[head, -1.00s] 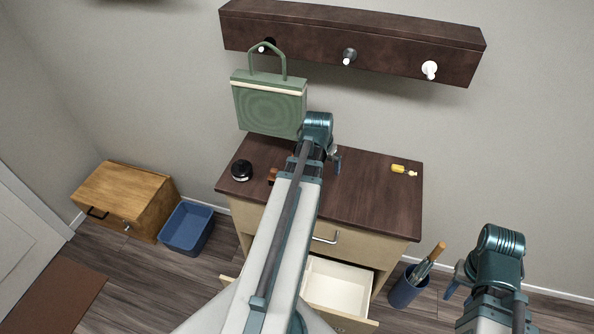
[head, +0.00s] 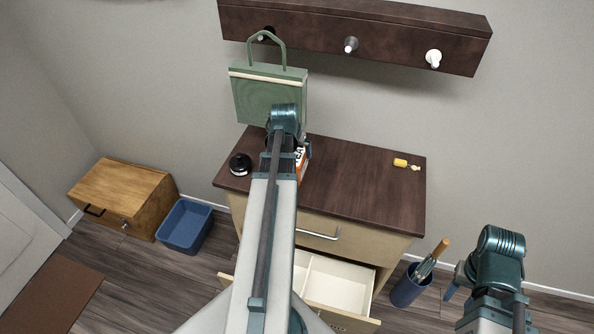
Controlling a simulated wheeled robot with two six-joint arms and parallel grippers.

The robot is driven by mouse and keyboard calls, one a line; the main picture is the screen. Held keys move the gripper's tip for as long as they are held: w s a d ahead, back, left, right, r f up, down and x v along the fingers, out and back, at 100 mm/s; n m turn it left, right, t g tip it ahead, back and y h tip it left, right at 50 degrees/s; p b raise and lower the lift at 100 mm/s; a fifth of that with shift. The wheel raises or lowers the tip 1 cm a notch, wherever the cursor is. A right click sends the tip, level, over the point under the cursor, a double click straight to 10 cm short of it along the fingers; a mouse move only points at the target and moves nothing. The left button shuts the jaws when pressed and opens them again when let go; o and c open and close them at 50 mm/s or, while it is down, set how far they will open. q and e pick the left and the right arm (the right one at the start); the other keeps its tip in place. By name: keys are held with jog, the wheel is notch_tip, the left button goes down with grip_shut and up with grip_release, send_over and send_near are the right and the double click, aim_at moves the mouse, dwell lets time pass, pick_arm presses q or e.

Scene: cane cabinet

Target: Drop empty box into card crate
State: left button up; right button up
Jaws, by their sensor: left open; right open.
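An orange and white box (head: 303,163) with lettering stands on the dark cabinet top, partly hidden behind my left arm. My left gripper (head: 289,138) is over the cabinet top right at the box; its fingers are mostly hidden by my wrist, so I cannot tell whether they touch the box. It is open. My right gripper (head: 455,283) is open and empty, low at the right, away from the cabinet. I see no clear card crate; an open blue bin (head: 184,228) stands on the floor left of the cabinet.
The cabinet top (head: 360,185) holds a black round thing (head: 240,164) and a yellow item (head: 406,164). An open drawer (head: 338,286) juts out below. A green bag (head: 265,97) hangs from the peg rail. A wooden box (head: 122,195) and an umbrella holder (head: 408,289) flank the cabinet.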

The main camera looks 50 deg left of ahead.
aim_at(297, 157)
pick_arm(q)
jog(key=b+x, duration=0.3)
jog(key=x, duration=0.1)
jog(key=shift+w+f, duration=0.1)
jog(key=shift+f, duration=0.15)
pick_arm(e)
notch_tip(297, 157, down, 4)
jog(key=shift+f, duration=0.1)
pick_arm(q)
jog(key=b+x, duration=0.4)
jog(key=x, duration=0.1)
jog(key=shift+w+a+f+b, duration=0.1)
jog(key=shift+a+f+b, duration=0.05)
jog(key=shift+b, duration=0.25)
pick_arm(e)
notch_tip(297, 157, down, 5)
jog(key=shift+r, duration=0.2)
pick_arm(q)
jog(key=shift+f, duration=0.15)
pick_arm(e)
jog(key=shift+f, duration=0.25)
